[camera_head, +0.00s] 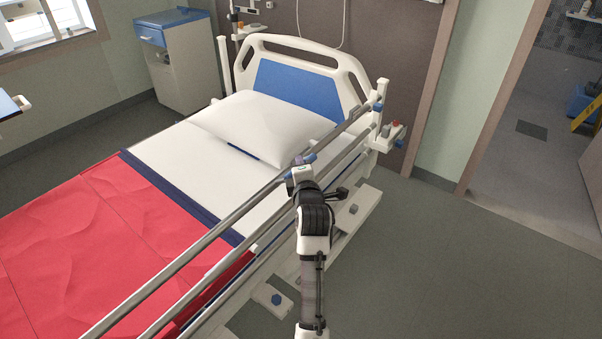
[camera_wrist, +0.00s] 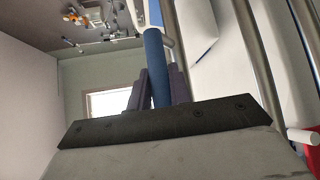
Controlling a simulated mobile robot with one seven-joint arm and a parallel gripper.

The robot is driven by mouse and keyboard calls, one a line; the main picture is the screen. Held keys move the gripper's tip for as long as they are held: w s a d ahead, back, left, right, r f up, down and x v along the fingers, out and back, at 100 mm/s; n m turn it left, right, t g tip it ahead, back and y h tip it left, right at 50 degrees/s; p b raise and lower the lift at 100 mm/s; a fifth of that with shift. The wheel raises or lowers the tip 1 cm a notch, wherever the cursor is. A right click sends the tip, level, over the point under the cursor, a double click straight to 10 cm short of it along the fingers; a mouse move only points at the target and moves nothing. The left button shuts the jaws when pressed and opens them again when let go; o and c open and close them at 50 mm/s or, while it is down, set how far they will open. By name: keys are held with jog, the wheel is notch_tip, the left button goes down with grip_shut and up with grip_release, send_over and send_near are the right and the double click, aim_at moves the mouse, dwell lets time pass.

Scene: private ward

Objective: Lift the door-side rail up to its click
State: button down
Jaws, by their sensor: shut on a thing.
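The door-side rail (camera_head: 188,254) is a set of parallel metal bars running along the right side of the bed, from the lower left of the head view to a white post near the headboard. My gripper (camera_head: 303,161) is at the rail's upper bar, about level with the pillow. In the wrist view, its dark fingers (camera_wrist: 157,88) are closed around a blue sleeve (camera_wrist: 156,55) on the rail. Metal bars also show at the right of the wrist view (camera_wrist: 252,45). My arm hides part of the lower bars. I cannot tell whether the rail is latched.
The bed holds a white pillow (camera_head: 262,127) and a red blanket (camera_head: 95,240). A bedside cabinet (camera_head: 181,62) stands at the back left. Small items sit on a holder (camera_head: 393,133) by the rail's head end. Floor (camera_head: 455,265) is clear on the right, towards the doorway.

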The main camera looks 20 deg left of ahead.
jog(key=shift+r, duration=0.6)
jog(key=c, duration=1.5)
grip_release()
jog(key=shift+w, duration=0.1)
jog(key=shift+o, duration=1)
jog(key=shift+f, duration=0.2)
jog(key=shift+f, duration=0.1)
jog(key=b+v, duration=0.3)
jog(key=v, duration=1.1)
jog(key=shift+b, duration=0.35)
